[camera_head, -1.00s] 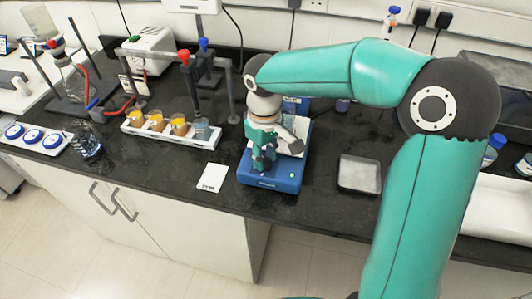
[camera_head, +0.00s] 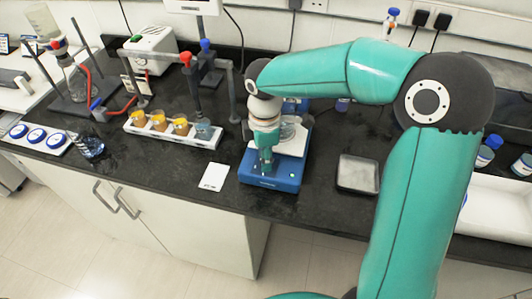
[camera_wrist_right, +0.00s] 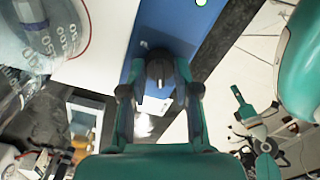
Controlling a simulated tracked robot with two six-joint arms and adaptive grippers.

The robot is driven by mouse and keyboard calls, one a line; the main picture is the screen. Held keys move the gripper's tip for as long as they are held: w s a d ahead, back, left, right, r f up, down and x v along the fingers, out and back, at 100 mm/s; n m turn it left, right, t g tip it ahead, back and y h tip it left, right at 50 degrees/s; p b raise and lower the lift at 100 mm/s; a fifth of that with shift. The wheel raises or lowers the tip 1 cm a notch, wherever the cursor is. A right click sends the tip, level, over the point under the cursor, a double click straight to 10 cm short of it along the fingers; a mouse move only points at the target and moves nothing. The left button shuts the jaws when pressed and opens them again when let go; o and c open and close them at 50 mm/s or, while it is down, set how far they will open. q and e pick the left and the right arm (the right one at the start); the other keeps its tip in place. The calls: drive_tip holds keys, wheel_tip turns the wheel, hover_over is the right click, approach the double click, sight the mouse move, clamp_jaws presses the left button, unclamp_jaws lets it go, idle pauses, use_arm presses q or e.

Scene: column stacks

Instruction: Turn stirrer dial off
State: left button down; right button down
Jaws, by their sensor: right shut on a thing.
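The stirrer (camera_head: 257,183) is a blue box with a white top plate, standing near the front edge of the black bench. A green light (camera_head: 292,176) is lit on its front. My right gripper (camera_head: 266,168) points down at the left part of the stirrer's front. In the right wrist view the dial (camera_wrist_right: 159,70) is a dark round knob with a pale mark, and the fingers (camera_wrist_right: 158,95) are closed around it from both sides. A clear glass beaker (camera_head: 289,130) stands on the top plate. My left gripper is not in view.
A white card (camera_head: 214,178) lies left of the stirrer, and a grey tray (camera_head: 358,175) lies to its right. A white rack (camera_head: 170,134) with several small beakers stands further left. Blue-capped bottles (camera_head: 487,152) stand at the far right.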

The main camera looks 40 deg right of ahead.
drive_tip(key=n+p, duration=0.1)
drive_tip(key=n, duration=0.5)
drive_tip(key=shift+d+r, duration=0.1)
drive_tip(key=n+p, duration=0.1)
drive_tip(key=n, duration=0.3)
drive_tip(key=shift+w, duration=0.1)
drive_tip(key=shift+n+p, duration=0.7)
drive_tip(key=shift+n, duration=0.9)
drive_tip(key=c, duration=0.8)
unclamp_jaws()
drive_tip(key=shift+c, duration=0.2)
wheel_tip(320, 180, up, 12)
